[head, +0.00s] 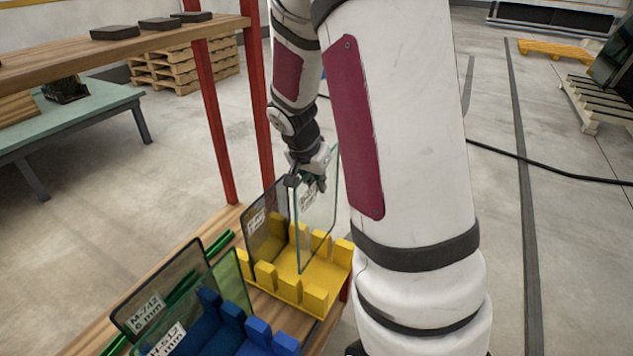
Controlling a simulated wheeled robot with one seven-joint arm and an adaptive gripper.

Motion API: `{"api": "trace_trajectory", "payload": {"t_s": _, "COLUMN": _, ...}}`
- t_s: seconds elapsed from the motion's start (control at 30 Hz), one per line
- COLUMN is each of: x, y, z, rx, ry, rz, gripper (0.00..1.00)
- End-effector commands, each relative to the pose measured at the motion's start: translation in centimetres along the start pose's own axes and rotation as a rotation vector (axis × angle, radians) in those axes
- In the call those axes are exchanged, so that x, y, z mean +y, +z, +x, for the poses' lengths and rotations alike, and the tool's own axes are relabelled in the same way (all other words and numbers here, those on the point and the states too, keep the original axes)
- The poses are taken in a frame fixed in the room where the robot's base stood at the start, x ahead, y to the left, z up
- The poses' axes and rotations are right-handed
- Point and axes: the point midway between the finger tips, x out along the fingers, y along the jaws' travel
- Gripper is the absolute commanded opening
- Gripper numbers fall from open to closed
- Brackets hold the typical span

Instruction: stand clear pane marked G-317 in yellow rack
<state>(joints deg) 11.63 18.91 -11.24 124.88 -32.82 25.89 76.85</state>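A clear pane (316,220) with a greenish edge stands upright over the yellow rack (325,272). Its white label (307,194) is partly covered by my gripper and too small to read surely. My gripper (305,181) is at the pane's upper part and appears shut on it. The pane's lower edge overlaps the rack's posts in the head view; I cannot tell whether it rests in a slot or hangs just above. A dark tinted pane (262,215) with its own label stands in the yellow rack, left of the clear one.
A blue rack (262,342) at the front holds a greenish pane (222,290) labelled H-517. A grey pane (160,285) labelled M-742, 6 mm stands behind it, near green rails (219,243). Red posts (212,125) rise behind the wooden bench (85,340).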

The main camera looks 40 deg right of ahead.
Motion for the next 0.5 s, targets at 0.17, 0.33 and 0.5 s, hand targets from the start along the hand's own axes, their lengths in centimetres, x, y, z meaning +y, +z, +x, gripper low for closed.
{"api": "trace_trajectory", "payload": {"t_s": 0.17, "x": -0.1, "y": 0.3, "z": 1.0, "rx": 0.001, "ry": -0.002, "rz": 0.001, "gripper": 0.00}}
{"api": "trace_trajectory", "payload": {"t_s": 0.33, "x": -0.2, "y": 0.7, "z": 1.8, "rx": 0.002, "ry": -0.002, "rz": -0.001, "gripper": 0.00}}
{"api": "trace_trajectory", "payload": {"t_s": 0.5, "x": -0.2, "y": 1.0, "z": 2.7, "rx": 0.002, "ry": -0.002, "rz": 0.001, "gripper": 0.00}}
